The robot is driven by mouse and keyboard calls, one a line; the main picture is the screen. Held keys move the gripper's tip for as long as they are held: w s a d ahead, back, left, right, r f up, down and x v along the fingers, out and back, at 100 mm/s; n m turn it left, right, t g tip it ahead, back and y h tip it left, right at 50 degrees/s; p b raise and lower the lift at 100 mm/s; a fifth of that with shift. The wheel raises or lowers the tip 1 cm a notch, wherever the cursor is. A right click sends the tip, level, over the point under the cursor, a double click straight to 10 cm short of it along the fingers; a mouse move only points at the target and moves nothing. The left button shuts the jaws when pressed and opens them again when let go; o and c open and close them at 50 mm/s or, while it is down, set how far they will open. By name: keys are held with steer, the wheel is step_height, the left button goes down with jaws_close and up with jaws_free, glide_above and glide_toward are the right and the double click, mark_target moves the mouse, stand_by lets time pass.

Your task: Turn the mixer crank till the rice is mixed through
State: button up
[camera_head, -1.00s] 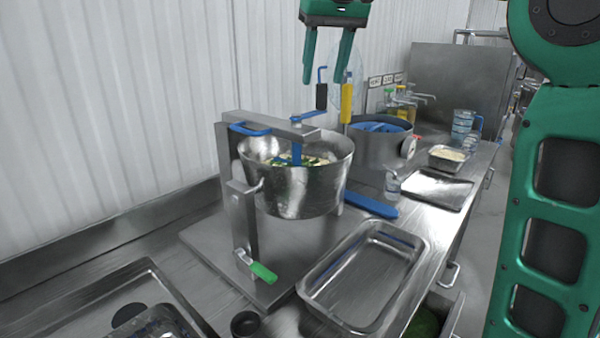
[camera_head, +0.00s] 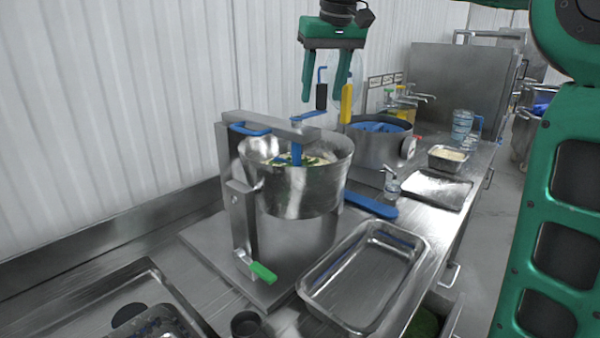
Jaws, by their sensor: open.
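The mixer's metal bowl (camera_head: 297,190) hangs in a steel stand on the counter, with pale rice and green bits (camera_head: 270,159) in it. A blue paddle (camera_head: 296,153) reaches down into the rice. My green gripper (camera_head: 326,98) is open above the crank.
A yellow-handled tool (camera_head: 346,103) stands close to the right finger. A steel pot (camera_head: 376,147) with blue inside is behind the bowl. An empty steel tray (camera_head: 368,275) lies in front right. A green-handled lever (camera_head: 262,272) sticks out low on the stand.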

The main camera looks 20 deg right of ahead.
steer(key=shift+f, duration=0.5)
steer(key=shift+f, duration=0.3)
steer(key=shift+r, duration=0.25)
steer(key=shift+r, duration=0.25)
steer(key=c, duration=1.1)
